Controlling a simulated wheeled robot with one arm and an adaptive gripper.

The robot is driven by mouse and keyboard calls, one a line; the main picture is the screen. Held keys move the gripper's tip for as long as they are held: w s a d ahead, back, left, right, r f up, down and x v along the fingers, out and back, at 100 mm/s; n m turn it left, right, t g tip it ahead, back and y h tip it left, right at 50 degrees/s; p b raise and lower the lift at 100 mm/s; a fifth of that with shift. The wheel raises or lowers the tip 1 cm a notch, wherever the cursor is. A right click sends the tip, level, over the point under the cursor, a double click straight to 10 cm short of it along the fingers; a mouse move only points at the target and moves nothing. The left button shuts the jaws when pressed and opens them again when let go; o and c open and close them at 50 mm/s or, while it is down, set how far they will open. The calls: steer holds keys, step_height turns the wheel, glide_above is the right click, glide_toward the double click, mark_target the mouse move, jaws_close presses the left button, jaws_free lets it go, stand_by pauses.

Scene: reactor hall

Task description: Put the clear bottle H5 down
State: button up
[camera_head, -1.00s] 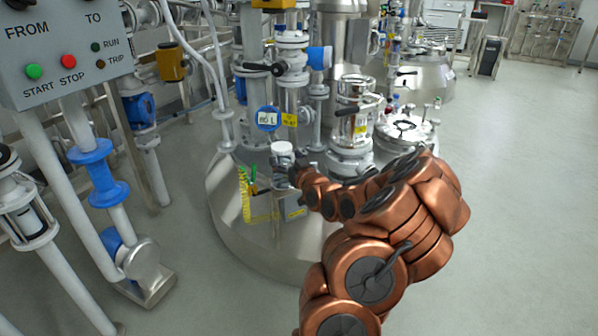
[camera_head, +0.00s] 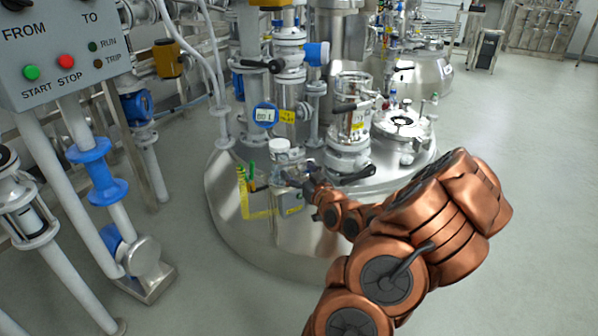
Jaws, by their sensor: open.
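The clear bottle H5 (camera_head: 282,156) has a white cap and stands upright by the small metal box with a yellow label on the front of the steel vessel (camera_head: 235,222). Its lower part is hard to make out. My gripper (camera_head: 298,180) is open, just right of the bottle and a little below its cap. The fingers are small and dark here, and I cannot tell whether one still touches the bottle.
A yellow holder with green-handled and other tools (camera_head: 243,190) is left of the bottle. Pipes, valves and a blue-ringed gauge (camera_head: 265,115) rise behind it. A START/STOP panel (camera_head: 50,45) hangs at upper left.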

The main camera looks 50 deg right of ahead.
steer(key=shift+s, duration=0.1)
steer(key=a+f+n+g+y, duration=0.25)
steer(key=a+f+g, duration=0.2)
steer(key=a, duration=0.45)
steer(key=a+f+n+g+y, duration=0.1)
steer(key=a+f+g+y, duration=0.3)
steer(key=a, duration=0.6)
steer(key=s+a+r+g, duration=0.3)
steer(key=s+a+g, duration=0.1)
steer(key=s+a, duration=0.3)
steer(key=s+a+r+g, duration=0.3)
steer(key=s+a, duration=0.4)
steer(key=s, duration=0.5)
steer(key=s+a+r+g, duration=0.3)
steer(key=s+a+g, duration=0.2)
steer(key=s, duration=0.5)
steer(key=a, duration=0.2)
steer(key=shift+a+h, duration=0.3)
steer(key=shift+h, duration=0.05)
steer(key=shift+r+g, duration=0.1)
steer(key=shift+g, duration=0.15)
